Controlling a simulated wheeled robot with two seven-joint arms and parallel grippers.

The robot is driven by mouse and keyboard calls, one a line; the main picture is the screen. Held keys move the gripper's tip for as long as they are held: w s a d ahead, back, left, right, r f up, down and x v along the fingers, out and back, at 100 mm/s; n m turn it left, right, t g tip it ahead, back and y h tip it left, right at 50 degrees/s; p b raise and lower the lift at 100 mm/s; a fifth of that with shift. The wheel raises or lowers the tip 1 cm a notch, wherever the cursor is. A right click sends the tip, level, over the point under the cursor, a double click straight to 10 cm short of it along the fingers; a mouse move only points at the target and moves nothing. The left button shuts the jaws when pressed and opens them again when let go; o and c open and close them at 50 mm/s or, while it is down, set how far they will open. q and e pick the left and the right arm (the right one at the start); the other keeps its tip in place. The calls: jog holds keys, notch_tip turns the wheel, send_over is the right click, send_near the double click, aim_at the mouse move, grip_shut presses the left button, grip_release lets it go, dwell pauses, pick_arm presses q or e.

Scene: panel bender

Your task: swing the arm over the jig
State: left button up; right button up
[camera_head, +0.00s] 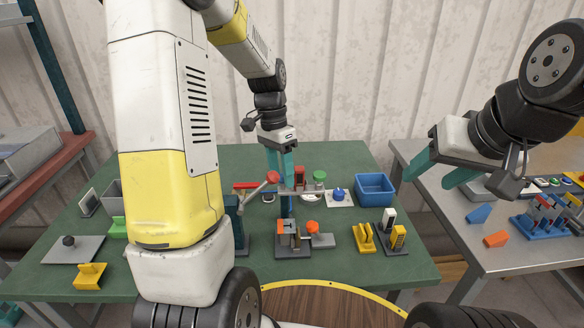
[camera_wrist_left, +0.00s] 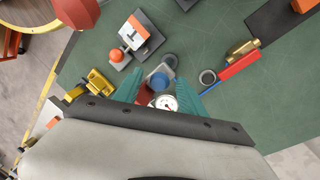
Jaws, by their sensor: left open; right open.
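A grey jig (camera_head: 290,240) with orange and white parts stands on the green table. In the left wrist view, a white-and-orange block (camera_wrist_left: 133,35) is in the upper middle. Left of the jig is a dark teal post (camera_head: 238,225), with a slanted grey arm (camera_head: 257,192) rising right to a red knob (camera_head: 272,178). My left gripper (camera_head: 283,178) is open, fingers down, beside this knob and behind the jig. Whether it touches the arm I cannot tell. In its wrist view, nothing is clearly held between the fingertips (camera_wrist_left: 160,77). My right gripper (camera_head: 440,175) is open and empty, right of the green table.
A blue bin (camera_head: 374,188) stands at the back right of the green table (camera_head: 330,268). Yellow clamps (camera_head: 363,238) and a switch block (camera_head: 398,237) stand right of the jig. A gauge (camera_wrist_left: 169,103) lies below the left fingers. A grey table (camera_head: 440,210) is further right.

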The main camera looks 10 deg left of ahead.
pick_arm(q)
jog(key=shift+s+d+f, duration=0.1)
jog(key=shift+f, duration=0.6)
grip_shut()
dwell(1.0)
